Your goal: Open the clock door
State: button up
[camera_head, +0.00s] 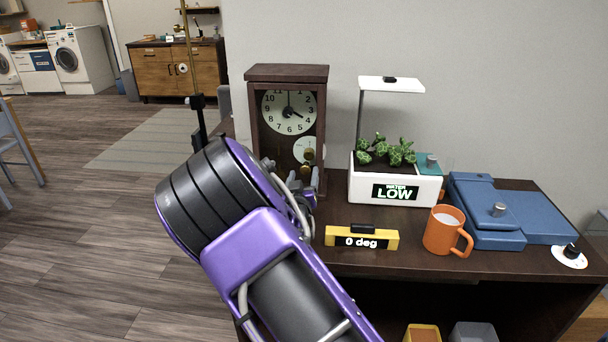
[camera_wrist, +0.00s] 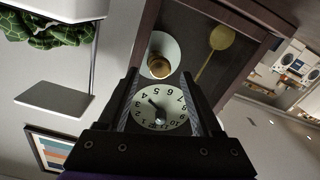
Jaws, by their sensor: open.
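The clock (camera_head: 288,73) is an upright dark wooden case at the back left of the dark table, with a large white dial above and a smaller white disc at its lower right. Its door looks shut, though my arm hides the lower part. In the wrist view the clock frame (camera_wrist: 243,22) is rotated, and the dial shows between my fingers. A round brass knob (camera_wrist: 158,67) lies just beyond the fingertips, and a brass pendulum (camera_wrist: 222,37) hangs to the right. My gripper (camera_head: 309,183) is open and empty in front of the clock's lower right; contact is unclear.
A white planter (camera_head: 393,190) with a lamp stands right of the clock. A yellow angle gauge (camera_head: 361,239) and an orange mug (camera_head: 443,232) are near the table's front. A blue box (camera_head: 484,213) lies farther right. Open floor is on the left.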

jog(key=shift+w, duration=0.75)
grip_shut()
dwell(0.9)
